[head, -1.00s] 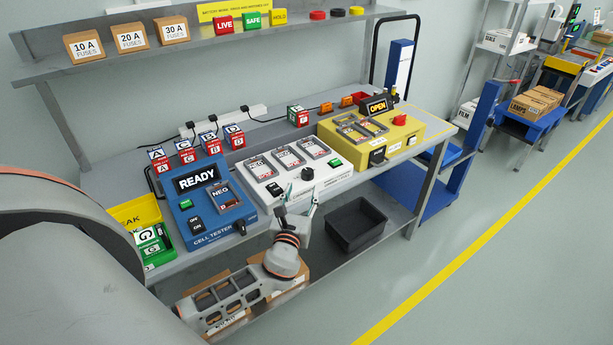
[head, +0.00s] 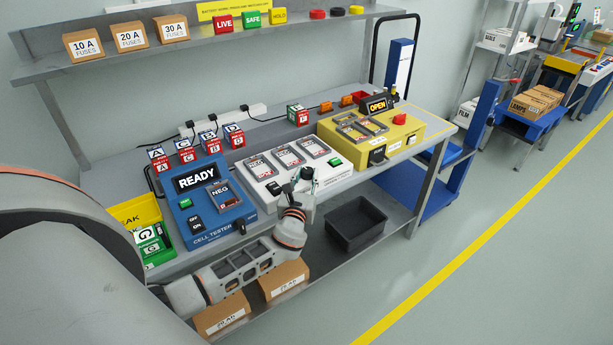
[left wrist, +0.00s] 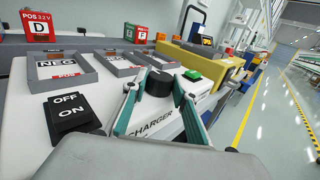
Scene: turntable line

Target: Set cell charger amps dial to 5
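The white cell charger (head: 262,178) stands mid-bench, and its front is close below the left wrist camera (left wrist: 110,90). Its black round dial (head: 307,173) is on the front right part of its top; it also shows in the left wrist view (left wrist: 160,83). My left gripper (left wrist: 156,84) is open, with its two teal fingers apart and their tips to either side of the dial. I cannot tell whether they touch it. In the head view my left gripper (head: 298,187) partly covers the charger's front edge. The dial's scale and pointer are not readable. My right gripper is not in view.
A black OFF/ON switch (left wrist: 70,115) and a green button (left wrist: 192,75) flank the dial on the charger. The blue cell tester (head: 210,215) stands left, the yellow unit (head: 400,140) right. A dark bin (head: 356,222) sits on the lower shelf.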

